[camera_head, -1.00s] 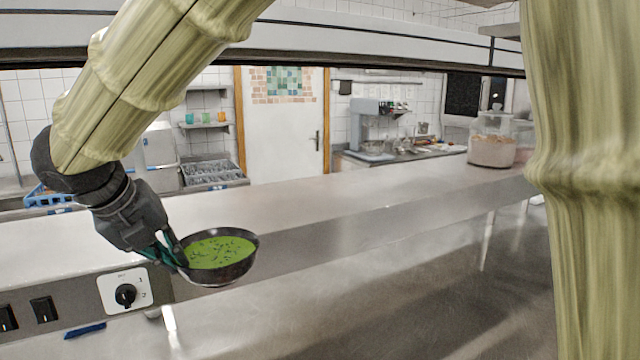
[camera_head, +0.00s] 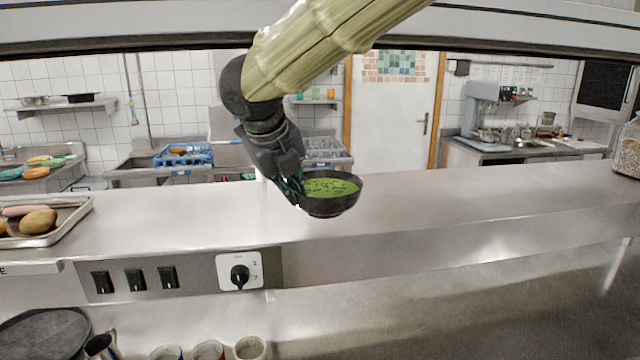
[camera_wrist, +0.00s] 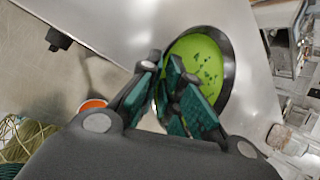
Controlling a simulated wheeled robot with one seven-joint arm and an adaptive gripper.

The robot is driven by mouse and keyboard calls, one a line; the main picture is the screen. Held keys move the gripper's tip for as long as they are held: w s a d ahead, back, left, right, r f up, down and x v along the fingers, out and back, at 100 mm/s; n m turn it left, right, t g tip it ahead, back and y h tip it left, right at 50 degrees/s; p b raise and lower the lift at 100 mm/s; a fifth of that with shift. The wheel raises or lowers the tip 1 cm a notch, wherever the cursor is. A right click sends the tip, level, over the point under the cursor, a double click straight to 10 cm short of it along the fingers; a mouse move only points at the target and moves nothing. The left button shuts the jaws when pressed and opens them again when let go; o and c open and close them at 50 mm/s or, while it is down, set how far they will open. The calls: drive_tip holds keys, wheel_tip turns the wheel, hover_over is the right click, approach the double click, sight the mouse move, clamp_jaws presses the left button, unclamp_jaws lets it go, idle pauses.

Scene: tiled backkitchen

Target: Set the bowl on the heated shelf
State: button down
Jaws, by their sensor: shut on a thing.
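The dark bowl (camera_head: 330,205) holds green soup with dark bits on top. My gripper (camera_head: 297,190) is shut on the bowl's left rim and holds it roughly level in the head view. The bowl appears raised in front of or over the steel shelf (camera_head: 430,205); whether it touches the shelf I cannot tell. The shelf has a front panel with a control knob (camera_head: 240,277) and several black switches. In the wrist view my gripper (camera_wrist: 172,85) has its green-padded fingers at the rim of the bowl (camera_wrist: 229,65), with the shelf's bare top beside it.
A tray (camera_head: 75,218) with a potato and other food stands on the shelf's left end. A jar (camera_head: 628,155) stands at its right end. Below are a dark round pan (camera_head: 45,335) and several cups (camera_head: 250,348). The shelf's middle is clear. A rail (camera_head: 200,30) crosses above.

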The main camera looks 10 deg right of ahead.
sight(314, 185)
drive_tip(key=w+d+p, duration=0.1)
drive_tip(key=w+d, duration=0.1)
drive_tip(key=w+d+p, duration=0.1)
drive_tip(key=w+d, duration=0.1)
drive_tip(key=w, duration=0.1)
drive_tip(key=w+d+p, duration=0.1)
drive_tip(key=w+d, duration=0.1)
drive_tip(key=shift+w+f, duration=0.35)
drive_tip(key=shift+w, duration=0.05)
drive_tip(key=shift+s+a+f+p, duration=0.15)
drive_tip(key=shift+f+p, duration=0.25)
drive_tip(key=shift+p, duration=0.2)
drive_tip(key=shift+f+p, duration=0.55)
drive_tip(key=shift+f, duration=0.9)
drive_tip(key=c, duration=1.6)
unclamp_jaws()
drive_tip(key=b+v, duration=0.4)
drive_tip(key=v, duration=0.8)
drive_tip(key=shift+b, duration=0.35)
